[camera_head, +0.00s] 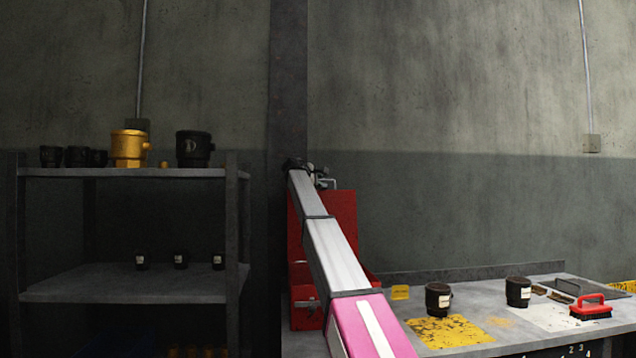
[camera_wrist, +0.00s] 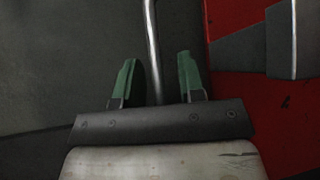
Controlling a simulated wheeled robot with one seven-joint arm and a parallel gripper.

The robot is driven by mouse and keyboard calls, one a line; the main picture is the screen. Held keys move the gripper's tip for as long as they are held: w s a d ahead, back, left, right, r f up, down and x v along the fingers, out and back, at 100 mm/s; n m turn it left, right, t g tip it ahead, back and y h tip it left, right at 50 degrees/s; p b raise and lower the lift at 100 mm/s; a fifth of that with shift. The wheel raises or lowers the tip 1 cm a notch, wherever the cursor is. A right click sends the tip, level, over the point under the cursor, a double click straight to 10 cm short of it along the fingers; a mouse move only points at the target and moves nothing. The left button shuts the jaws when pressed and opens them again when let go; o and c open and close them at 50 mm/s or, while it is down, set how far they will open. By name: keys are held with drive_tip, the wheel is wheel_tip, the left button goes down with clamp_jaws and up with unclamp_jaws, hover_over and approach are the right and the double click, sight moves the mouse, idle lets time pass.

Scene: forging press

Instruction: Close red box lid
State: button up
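The red box (camera_head: 306,308) stands at the left end of the workbench, partly hidden behind my arm. Its red lid (camera_head: 344,212) stands upright, so the box is open. My arm reaches up across the lid, with its far end near the lid's top edge. In the wrist view my gripper (camera_wrist: 157,60) has two green-tipped fingers spread apart. A thin metal rod (camera_wrist: 153,45) shows between them; I cannot tell whether it touches them or belongs to the lid. A red surface (camera_wrist: 235,105) lies right of the fingers, apart from them.
The workbench (camera_head: 480,283) carries black cups (camera_head: 438,300), a yellow mat (camera_head: 448,331) and a red-handled brush (camera_head: 590,308). A dark shelf (camera_head: 130,285) with cups and a gold pot (camera_head: 129,149) stands at left. A dark wall post (camera_head: 288,80) rises behind the lid.

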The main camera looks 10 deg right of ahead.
clamp_jaws()
drive_tip(key=shift+s, duration=0.1)
drive_tip(key=s+f+m+t+h, duration=0.2)
drive_tip(key=s+f+m, duration=0.1)
drive_tip(key=s, duration=1.1)
drive_tip(key=s+f+m+t+h, duration=0.3)
drive_tip(key=s, duration=1.1)
drive_tip(key=s+f+m+h, duration=0.2)
drive_tip(key=s+f+m, duration=0.1)
drive_tip(key=f, duration=0.5)
drive_tip(key=s+f+m+g+h, duration=0.1)
drive_tip(key=s+f+m+h, duration=0.1)
drive_tip(key=s+f, duration=0.4)
drive_tip(key=s+f+m+g+h, duration=0.1)
drive_tip(key=s+f+m, duration=0.3)
drive_tip(key=f, duration=0.5)
drive_tip(key=shift+s+f+h, duration=0.35)
drive_tip(key=shift+s+h, duration=0.05)
drive_tip(key=shift+h, duration=0.3)
